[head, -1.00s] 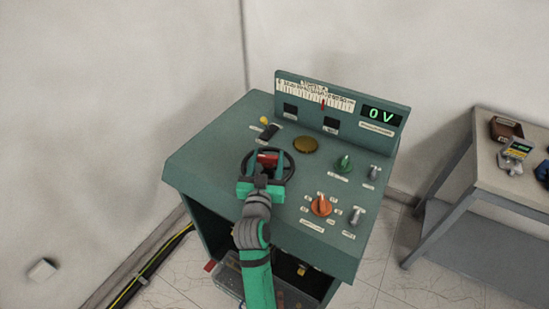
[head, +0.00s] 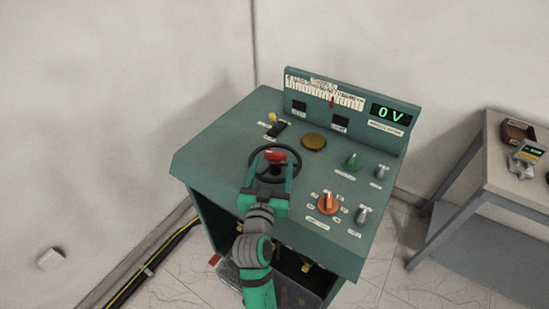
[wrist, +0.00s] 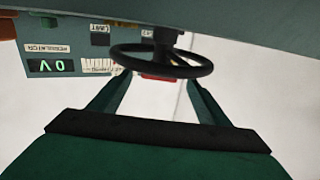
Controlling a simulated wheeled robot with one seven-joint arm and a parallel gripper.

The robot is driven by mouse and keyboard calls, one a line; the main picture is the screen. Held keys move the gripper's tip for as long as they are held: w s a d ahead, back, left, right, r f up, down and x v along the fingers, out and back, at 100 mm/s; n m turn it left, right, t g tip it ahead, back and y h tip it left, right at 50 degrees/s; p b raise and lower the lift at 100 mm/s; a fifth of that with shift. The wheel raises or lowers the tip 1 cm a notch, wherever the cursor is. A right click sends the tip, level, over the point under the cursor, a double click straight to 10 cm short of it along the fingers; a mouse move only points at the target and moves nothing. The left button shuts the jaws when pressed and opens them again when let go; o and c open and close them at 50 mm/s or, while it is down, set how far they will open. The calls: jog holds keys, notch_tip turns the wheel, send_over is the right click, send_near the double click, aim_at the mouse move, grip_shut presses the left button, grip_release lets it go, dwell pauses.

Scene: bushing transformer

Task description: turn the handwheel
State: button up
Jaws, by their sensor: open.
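The black handwheel (head: 254,157) sits on the sloping top of the green console, towards its left front, with a red piece (head: 276,156) at its middle. My gripper (head: 271,174) is open, with its fingers at the near side of the wheel, one towards each side. In the wrist view the handwheel (wrist: 122,61) spans the space ahead of the two spread green fingertips (wrist: 158,82), and the red piece (wrist: 157,78) shows just beyond its rim. Nothing is held between the fingers. I cannot tell whether a finger touches the rim.
A grey side table (head: 510,180) with instruments stands at right. A striped cable (head: 150,268) runs along the left wall.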

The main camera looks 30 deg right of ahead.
aim_at(274, 157)
jog(key=shift+v, duration=2.75)
jog(key=shift+v, duration=0.9)
jog(key=x, duration=1)
jog(key=shift+w+d, duration=0.2)
jog(key=shift+w, duration=0.1)
jog(key=c, duration=1.5)
jog(key=shift+a, duration=0.1)
jog(key=shift+y, duration=0.3)
